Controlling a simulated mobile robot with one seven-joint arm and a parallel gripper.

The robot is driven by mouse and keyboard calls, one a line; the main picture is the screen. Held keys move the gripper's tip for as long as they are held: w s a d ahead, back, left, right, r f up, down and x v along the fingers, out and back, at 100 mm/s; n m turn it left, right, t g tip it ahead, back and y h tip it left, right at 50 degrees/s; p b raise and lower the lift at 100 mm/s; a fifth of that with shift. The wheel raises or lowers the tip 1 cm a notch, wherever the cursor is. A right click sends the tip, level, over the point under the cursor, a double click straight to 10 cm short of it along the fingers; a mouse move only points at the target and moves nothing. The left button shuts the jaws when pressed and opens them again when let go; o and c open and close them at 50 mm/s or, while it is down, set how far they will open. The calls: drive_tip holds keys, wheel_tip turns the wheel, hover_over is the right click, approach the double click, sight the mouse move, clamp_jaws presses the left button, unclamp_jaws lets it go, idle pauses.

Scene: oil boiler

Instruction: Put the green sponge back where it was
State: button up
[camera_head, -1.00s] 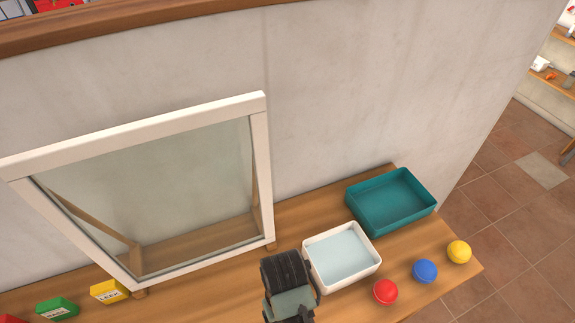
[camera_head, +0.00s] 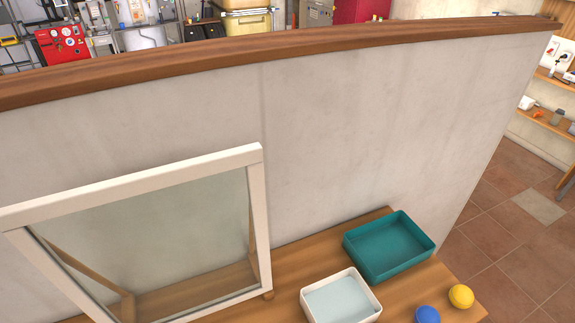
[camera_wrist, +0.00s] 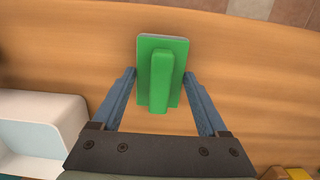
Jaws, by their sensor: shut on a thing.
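The green sponge (camera_wrist: 175,52) shows in the wrist view as a flat green block with a raised green handle bar and a pale edge. My gripper (camera_wrist: 160,75) has one finger on each side of it and is shut on it. The wooden table top lies behind the sponge; I cannot tell whether the sponge touches it. Neither the sponge nor my gripper shows in the head view.
A white tray with pale blue inside (camera_head: 373,295) and a teal tray (camera_head: 432,250) stand on the table (camera_head: 290,262). A white-framed glass pane (camera_head: 262,215) stands left. Blue (camera_head: 427,315) and yellow (camera_head: 461,296) balls lie right. A wall (camera_head: 380,130) rises behind.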

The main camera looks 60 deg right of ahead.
drive_tip(key=o, duration=1.1)
drive_tip(key=r, duration=0.8)
drive_tip(key=w+r, duration=0.1)
drive_tip(key=r, duration=0.3)
drive_tip(key=shift+d, duration=0.25)
drive_tip(key=shift+r, duration=0.1)
